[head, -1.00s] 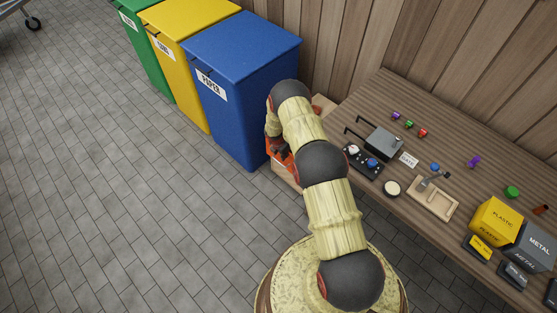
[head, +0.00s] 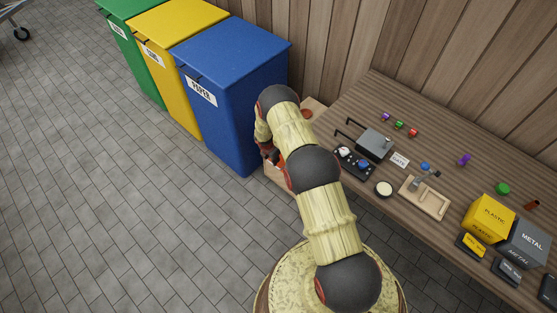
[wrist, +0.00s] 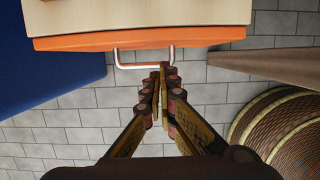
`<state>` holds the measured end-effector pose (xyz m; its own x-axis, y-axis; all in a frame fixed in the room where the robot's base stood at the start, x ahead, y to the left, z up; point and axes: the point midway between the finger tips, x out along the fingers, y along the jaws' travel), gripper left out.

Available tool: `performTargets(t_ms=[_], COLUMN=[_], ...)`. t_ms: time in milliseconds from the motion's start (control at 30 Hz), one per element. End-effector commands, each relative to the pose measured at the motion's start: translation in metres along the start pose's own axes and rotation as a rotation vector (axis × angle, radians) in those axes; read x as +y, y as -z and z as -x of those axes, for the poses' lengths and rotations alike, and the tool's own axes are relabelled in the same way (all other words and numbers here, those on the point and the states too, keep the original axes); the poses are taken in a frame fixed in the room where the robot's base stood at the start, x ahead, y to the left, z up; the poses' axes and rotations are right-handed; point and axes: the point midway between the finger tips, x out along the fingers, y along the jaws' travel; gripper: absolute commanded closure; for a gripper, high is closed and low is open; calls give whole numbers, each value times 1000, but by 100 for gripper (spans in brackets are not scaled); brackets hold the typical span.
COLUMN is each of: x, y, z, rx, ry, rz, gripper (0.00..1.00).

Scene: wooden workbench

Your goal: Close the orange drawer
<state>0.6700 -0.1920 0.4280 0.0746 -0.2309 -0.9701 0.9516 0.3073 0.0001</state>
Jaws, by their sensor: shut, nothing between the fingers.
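The orange drawer front (wrist: 140,38) spans the top of the wrist view, with a pale wood surface behind its edge. Its metal handle (wrist: 144,66) is a U-shaped bar sticking out toward me. My gripper (wrist: 164,68) is shut and empty, its fingertips together at the handle bar; I cannot tell if they touch it. In the head view the pale wooden drawer unit (head: 280,176) shows only in part between the blue bin and the workbench. My arm hides the drawer front and the gripper's tips there, so how far the drawer stands out is unclear.
The blue paper bin (head: 235,75) stands close left of the drawer; it also shows in the wrist view (wrist: 45,75). Yellow (head: 175,25) and green bins stand beyond. The workbench (head: 395,90) at right holds a grey box, several small objects and sorting boxes. Tiled floor is clear.

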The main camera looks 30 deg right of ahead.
Motion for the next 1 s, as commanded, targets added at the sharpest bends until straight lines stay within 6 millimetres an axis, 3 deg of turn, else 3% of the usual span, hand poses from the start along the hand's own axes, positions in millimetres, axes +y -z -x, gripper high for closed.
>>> performTargets(t_ms=[67,100,200,500,1000], x=[5,6,5,4,7], y=[17,11,11,12,10], z=[2,18,43,92,112], rx=[1,-1,-1,1,-2], ry=[1,-1,-1,2,-3], rz=[4,0,-1,-1,-17], gripper=[100,100,100,100,100])
